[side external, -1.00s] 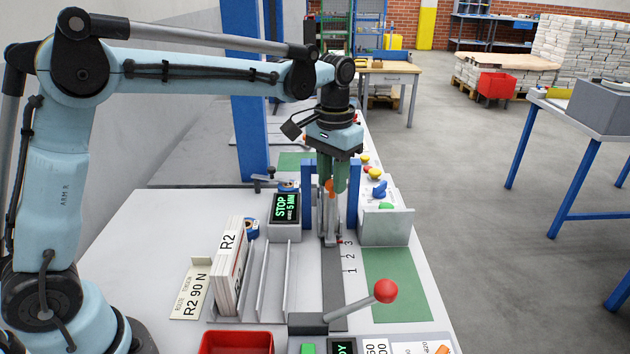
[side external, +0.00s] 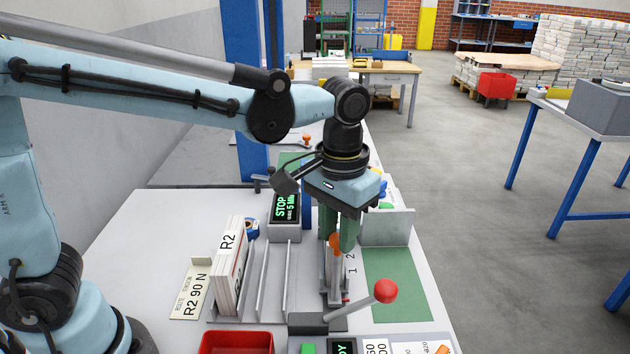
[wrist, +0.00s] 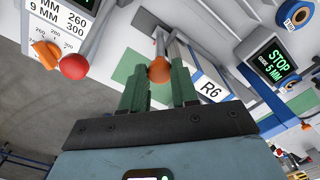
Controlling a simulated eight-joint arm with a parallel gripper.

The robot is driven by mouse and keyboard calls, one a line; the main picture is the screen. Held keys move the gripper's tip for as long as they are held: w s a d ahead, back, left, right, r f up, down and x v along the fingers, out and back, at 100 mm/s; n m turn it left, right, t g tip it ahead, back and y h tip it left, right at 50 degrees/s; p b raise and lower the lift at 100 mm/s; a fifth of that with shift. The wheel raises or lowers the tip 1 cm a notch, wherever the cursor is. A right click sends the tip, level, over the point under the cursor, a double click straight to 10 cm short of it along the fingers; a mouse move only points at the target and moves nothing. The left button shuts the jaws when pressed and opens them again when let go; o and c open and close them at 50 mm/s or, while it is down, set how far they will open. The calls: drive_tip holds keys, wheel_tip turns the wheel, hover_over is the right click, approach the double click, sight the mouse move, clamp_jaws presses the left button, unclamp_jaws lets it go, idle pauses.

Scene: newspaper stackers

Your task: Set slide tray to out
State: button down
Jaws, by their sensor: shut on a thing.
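The slide tray (side external: 336,285) is a narrow grey carriage with an upright orange knob (side external: 336,241). It sits on a dark track beside printed numbers, of which 1 and 2 show, with its near end just behind the grey lever base. My gripper (side external: 338,236) points down with its green fingers shut on the orange knob. In the wrist view the knob (wrist: 159,70) shows between the two fingertips of my gripper (wrist: 159,78). The fingers hide part of the tray and track.
A lever with a red ball (side external: 384,291) stands close in front of the tray. A grey upright plate (side external: 390,228) and green mat (side external: 393,284) lie to the right. A rack with R2 bundles (side external: 231,270) is left. A STOP display (side external: 285,208) stands behind the rack.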

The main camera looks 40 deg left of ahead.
drive_tip(key=shift+s+d, duration=1.75)
drive_tip(key=c, duration=0.9)
unclamp_jaws()
drive_tip(key=shift+o, duration=0.2)
wheel_tip(320, 180, up, 12)
drive_tip(key=shift+a, duration=0.1)
drive_tip(key=s+a+f+t, duration=0.1)
drive_tip(key=a+f+t, duration=0.2)
drive_tip(key=a+f, duration=0.3)
drive_tip(key=s+a+f+t, duration=0.1)
drive_tip(key=a+f+t, duration=0.3)
drive_tip(key=a, duration=0.8)
wheel_tip(320, 180, down, 3)
drive_tip(key=shift+s+r, duration=0.15)
drive_tip(key=shift+s, duration=0.05)
